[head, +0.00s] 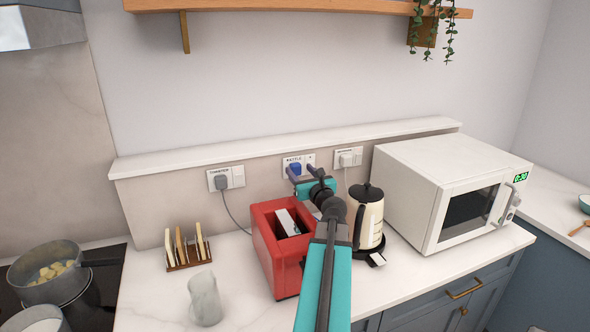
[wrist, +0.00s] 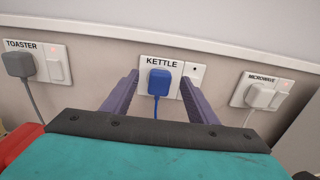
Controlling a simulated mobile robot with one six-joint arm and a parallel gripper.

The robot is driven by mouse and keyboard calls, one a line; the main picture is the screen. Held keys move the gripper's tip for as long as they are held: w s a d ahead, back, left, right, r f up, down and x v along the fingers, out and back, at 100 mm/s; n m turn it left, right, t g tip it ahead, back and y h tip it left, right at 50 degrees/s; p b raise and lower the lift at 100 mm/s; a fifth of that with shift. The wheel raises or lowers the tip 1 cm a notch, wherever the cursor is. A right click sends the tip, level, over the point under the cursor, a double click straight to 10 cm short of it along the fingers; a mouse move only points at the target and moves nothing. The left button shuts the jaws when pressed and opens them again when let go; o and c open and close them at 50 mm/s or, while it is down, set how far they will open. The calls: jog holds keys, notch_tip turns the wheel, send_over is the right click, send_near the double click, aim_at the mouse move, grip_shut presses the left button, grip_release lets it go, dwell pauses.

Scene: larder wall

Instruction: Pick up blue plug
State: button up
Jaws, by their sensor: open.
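The blue plug (head: 295,169) sits in the wall socket labelled KETTLE, the middle one of three. In the wrist view the blue plug (wrist: 159,82) shows between my two fingers, with a blue cord hanging from it. My gripper (head: 302,179) is open in front of the socket. In the wrist view my gripper (wrist: 158,85) has one finger on each side of the plug, with gaps on both sides. I cannot tell whether the fingertips reach as far as the plug. The lower cord is hidden behind my gripper.
Grey toaster plug (wrist: 18,65) is at left, white microwave plug (wrist: 260,96) at right. Below my arm stand a red toaster (head: 275,250) and a cream kettle (head: 369,220). The microwave (head: 410,190) stands right, a toast rack (head: 187,255) left. A ledge (head: 290,148) runs above the sockets.

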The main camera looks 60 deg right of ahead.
aim_at(297, 166)
jog(key=shift+p+x, duration=0.5)
jog(key=shift+x, duration=1.25)
jog(key=c, duration=1.3)
jog(key=shift+o, duration=0.2)
jog(key=shift+r, duration=0.15)
